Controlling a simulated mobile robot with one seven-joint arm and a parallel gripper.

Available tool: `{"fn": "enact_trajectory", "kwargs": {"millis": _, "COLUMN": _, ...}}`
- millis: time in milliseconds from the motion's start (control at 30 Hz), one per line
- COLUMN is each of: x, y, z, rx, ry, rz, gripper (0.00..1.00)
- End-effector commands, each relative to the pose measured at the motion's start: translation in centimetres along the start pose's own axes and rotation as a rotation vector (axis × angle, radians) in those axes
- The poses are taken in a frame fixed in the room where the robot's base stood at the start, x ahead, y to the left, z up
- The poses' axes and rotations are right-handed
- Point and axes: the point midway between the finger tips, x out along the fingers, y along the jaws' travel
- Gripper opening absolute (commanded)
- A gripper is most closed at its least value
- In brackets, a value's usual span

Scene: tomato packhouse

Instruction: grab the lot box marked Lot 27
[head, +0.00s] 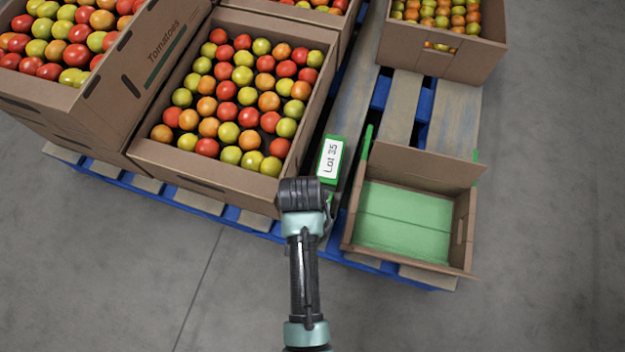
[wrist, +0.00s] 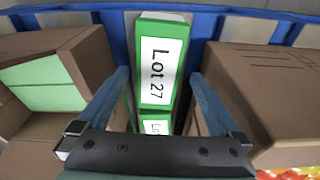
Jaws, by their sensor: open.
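The lot box marked Lot 27 (wrist: 160,32) is green with a white label and shows in the wrist view between the blue fingers of my gripper (wrist: 160,76). The fingers are open, one on each side of it; I cannot tell whether either touches it. A second labelled green box (wrist: 155,126) shows behind it, its label partly hidden by the gripper body. In the head view, my gripper (head: 303,195) hides most of what is below it. A green box marked Lot 35 (head: 330,160) lies just beyond it.
A cardboard crate of tomatoes (head: 222,192) stands left of the gripper. An open cardboard box with a green bottom (head: 425,170) stands on the right. Both flank the narrow gap with the lot boxes. More tomato crates (head: 440,65) stand behind on the blue pallet (head: 262,235).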

Motion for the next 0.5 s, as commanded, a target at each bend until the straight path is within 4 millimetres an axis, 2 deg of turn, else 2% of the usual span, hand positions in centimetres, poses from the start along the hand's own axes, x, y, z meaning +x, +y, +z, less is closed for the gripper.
{"fn": "enact_trajectory", "kwargs": {"millis": 33, "x": 1.1, "y": 0.1, "z": 0.1, "rx": 0.001, "ry": 0.000, "rz": 0.000, "gripper": 1.00}}
{"fn": "enact_trajectory", "kwargs": {"millis": 233, "x": 3.6, "y": 0.2, "z": 0.1, "rx": 0.001, "ry": 0.000, "rz": 0.000, "gripper": 1.00}}
{"fn": "enact_trajectory", "kwargs": {"millis": 333, "x": 4.1, "y": 0.2, "z": 0.0, "rx": 0.001, "ry": 0.001, "rz": 0.000, "gripper": 1.00}}
{"fn": "enact_trajectory", "kwargs": {"millis": 500, "x": 4.0, "y": 0.2, "z": -0.1, "rx": 0.001, "ry": 0.001, "rz": -0.001, "gripper": 1.00}}
